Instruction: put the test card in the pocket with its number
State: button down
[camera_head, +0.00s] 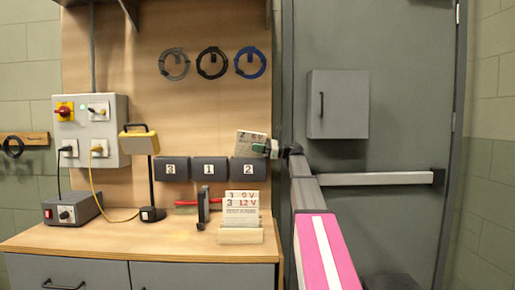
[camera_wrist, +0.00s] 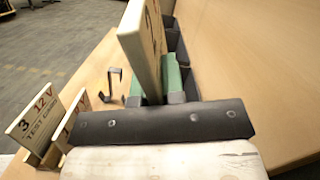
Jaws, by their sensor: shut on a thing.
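My gripper (camera_head: 270,148) is shut on a cream test card (camera_head: 250,143) marked "2 6 V". The card is slightly tilted, and its lower edge shows at the top of the dark pocket labelled 2 (camera_head: 248,171); I cannot tell whether it is inside. In the wrist view the card (camera_wrist: 143,42) stands up between the green finger pads (camera_wrist: 160,82), beside the row of dark pockets (camera_wrist: 178,50). The pocket labelled 1 (camera_head: 209,169) and the pocket labelled 3 (camera_head: 171,169) are to the left on the same board. No card shows in them.
A wooden card rack (camera_head: 240,237) on the bench holds the "3 12 V" card (camera_head: 240,215) and the "1 9 V" card (camera_head: 242,195). A dark upright stand (camera_head: 203,205), red-handled tool (camera_head: 186,204), lamp (camera_head: 152,213) and power box (camera_head: 72,208) stand left of it.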

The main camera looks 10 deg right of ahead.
aim_at(255, 154)
jog(key=f, duration=0.1)
jog(key=f+h, duration=0.1)
jog(key=f, duration=0.1)
jog(key=w+f+h, duration=0.1)
jog(key=shift+a+f+m, duration=0.15)
jog(key=shift+a+m, duration=0.2)
jog(key=shift+m, duration=0.05)
jog(key=c, duration=1.1)
grip_release()
jog(key=shift+c, duration=0.2)
jog(key=s+d+r+y, duration=0.1)
jog(key=d, duration=0.4)
jog(key=s+d+r+y, duration=0.1)
jog(key=d, duration=0.5)
jog(key=shift+s+d+r+n, duration=0.15)
jog(key=shift+s+r+n, duration=0.15)
jog(key=shift+n, duration=0.1)
